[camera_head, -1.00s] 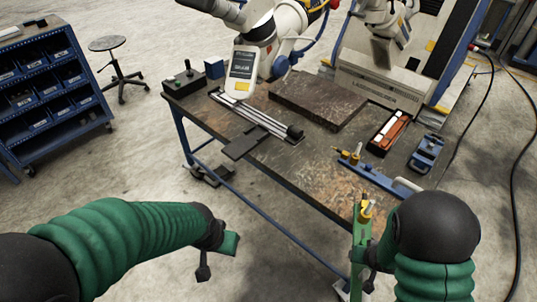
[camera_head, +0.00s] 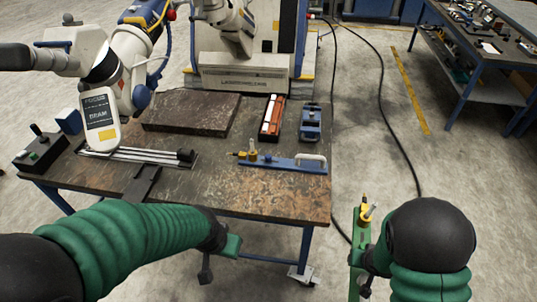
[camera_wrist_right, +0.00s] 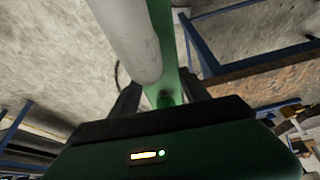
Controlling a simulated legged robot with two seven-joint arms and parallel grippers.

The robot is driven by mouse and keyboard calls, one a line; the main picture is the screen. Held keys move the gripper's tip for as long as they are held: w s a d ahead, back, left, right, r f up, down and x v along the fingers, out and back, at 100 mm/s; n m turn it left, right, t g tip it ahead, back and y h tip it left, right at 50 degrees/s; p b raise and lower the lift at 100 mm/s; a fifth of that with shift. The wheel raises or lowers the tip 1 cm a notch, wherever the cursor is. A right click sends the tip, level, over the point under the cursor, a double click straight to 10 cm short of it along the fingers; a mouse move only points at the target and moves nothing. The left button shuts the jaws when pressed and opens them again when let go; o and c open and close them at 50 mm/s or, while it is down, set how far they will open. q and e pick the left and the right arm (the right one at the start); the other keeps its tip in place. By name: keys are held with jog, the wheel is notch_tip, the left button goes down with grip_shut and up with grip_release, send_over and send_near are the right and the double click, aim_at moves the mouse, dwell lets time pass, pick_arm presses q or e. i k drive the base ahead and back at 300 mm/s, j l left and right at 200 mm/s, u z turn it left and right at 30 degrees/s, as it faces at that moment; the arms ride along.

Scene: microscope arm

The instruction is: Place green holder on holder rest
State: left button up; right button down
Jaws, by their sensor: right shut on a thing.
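The green holder (camera_head: 356,252) is a long upright green bar with brass-yellow fittings at its top. It is in my right gripper (camera_head: 364,270), to the right of the table's front right corner. In the right wrist view, the green bar (camera_wrist_right: 164,35) and a pale cylinder (camera_wrist_right: 125,40) stand at the dark fingers of the right gripper (camera_wrist_right: 165,98). A similar blue holder (camera_head: 285,163) with a white handle lies on the table. I cannot tell which part is the holder rest. My left gripper (camera_head: 217,262) is before the table's front edge; its jaws are unclear.
The worktable (camera_head: 270,200) carries a dark slab (camera_head: 200,112), an orange tray (camera_head: 271,118), a blue fixture (camera_head: 310,122), a rail (camera_head: 140,154) and a control box (camera_head: 40,150). A microscope arm (camera_head: 125,65) overhangs the left side.

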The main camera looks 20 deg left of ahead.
aim_at(134, 196)
jog(key=j, duration=1.2)
jog(key=i+j, duration=0.15)
jog(key=j, duration=2.3)
jog(key=i+j, duration=0.15)
jog(key=j, duration=1.05)
